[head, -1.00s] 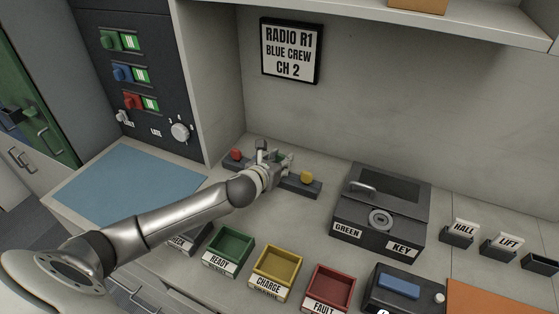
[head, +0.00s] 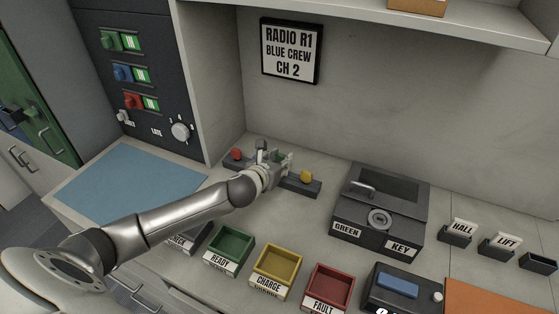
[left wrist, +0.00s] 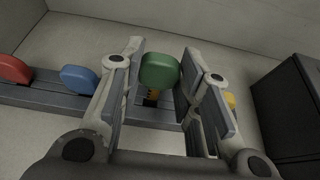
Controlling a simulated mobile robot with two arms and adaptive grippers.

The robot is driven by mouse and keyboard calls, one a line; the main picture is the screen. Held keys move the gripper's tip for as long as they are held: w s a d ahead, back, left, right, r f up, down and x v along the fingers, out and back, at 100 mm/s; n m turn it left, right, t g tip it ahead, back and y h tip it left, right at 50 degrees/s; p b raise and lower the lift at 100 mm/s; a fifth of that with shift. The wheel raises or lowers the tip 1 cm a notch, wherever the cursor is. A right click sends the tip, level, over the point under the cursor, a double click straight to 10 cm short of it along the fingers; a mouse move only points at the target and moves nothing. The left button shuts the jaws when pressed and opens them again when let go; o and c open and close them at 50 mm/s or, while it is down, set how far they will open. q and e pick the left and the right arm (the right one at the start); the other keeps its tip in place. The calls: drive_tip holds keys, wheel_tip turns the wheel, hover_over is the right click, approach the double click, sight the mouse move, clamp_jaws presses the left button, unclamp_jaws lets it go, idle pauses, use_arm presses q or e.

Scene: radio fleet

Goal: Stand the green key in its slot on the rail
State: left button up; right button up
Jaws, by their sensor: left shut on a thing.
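The green key (left wrist: 160,72) has a round green head and shows between the fingers of my left gripper (left wrist: 163,82) in the left wrist view. The gripper is shut on it, over the rail (left wrist: 55,97). The key's brass-coloured shaft points down to the rail; I cannot tell whether it is seated in a slot. In the head view my left gripper (head: 281,162) hides the middle of the rail (head: 301,188). My right gripper is not in view.
A red key (left wrist: 12,69), a blue key (left wrist: 79,78) and a yellow key (left wrist: 230,99) stand along the rail. A dark box (head: 379,210) labelled GREEN KEY stands to the right. Green, yellow and red trays (head: 331,287) line the front.

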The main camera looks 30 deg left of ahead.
use_arm(q)
drive_tip(key=shift+p, duration=0.45)
idle(0.7)
drive_tip(key=shift+f+b, duration=0.8)
drive_tip(key=shift+f, duration=1.05)
drive_tip(key=o, duration=1)
drive_tip(key=shift+o, duration=0.2)
drive_tip(key=shift+s, duration=0.1)
drive_tip(key=v, duration=1.2)
